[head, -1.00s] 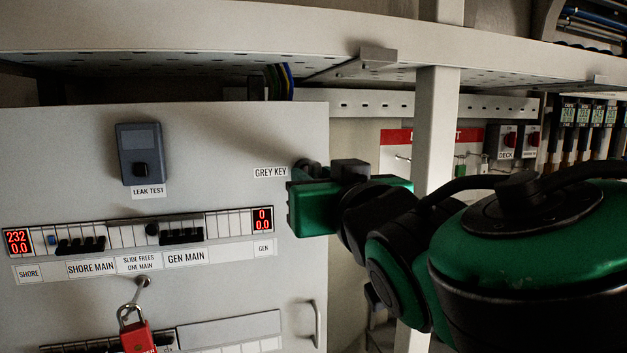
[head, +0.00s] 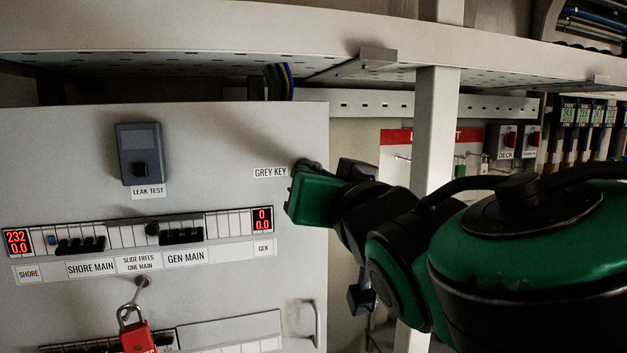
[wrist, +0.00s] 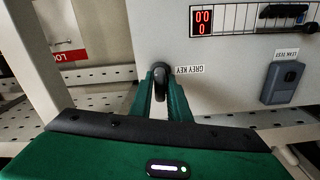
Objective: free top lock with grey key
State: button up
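The dark knob-like grey key (wrist: 160,84) sits at the panel beside the "GREY KEY" label (head: 270,172). In the wrist view it stands between the fingers of my gripper (wrist: 161,90), which look shut on it. In the head view the green gripper body hides most of the key; only a dark round part (head: 306,165) shows above it. A red padlock (head: 137,338) with a metal shackle hangs below a peg (head: 143,282) on the panel, cut by the lower edge. I cannot tell which lock is the top lock.
Breaker rows (head: 180,236) with red displays (head: 262,218) and a leak test box (head: 140,155) are on the panel. A pale upright post (head: 436,130) stands close by my arm. A perforated shelf (head: 340,70) runs overhead. A panel handle (head: 317,324) sits lower right.

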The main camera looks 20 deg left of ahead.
dwell(0.3)
jog(key=shift+m, duration=2.9)
jog(key=shift+m, duration=1.4)
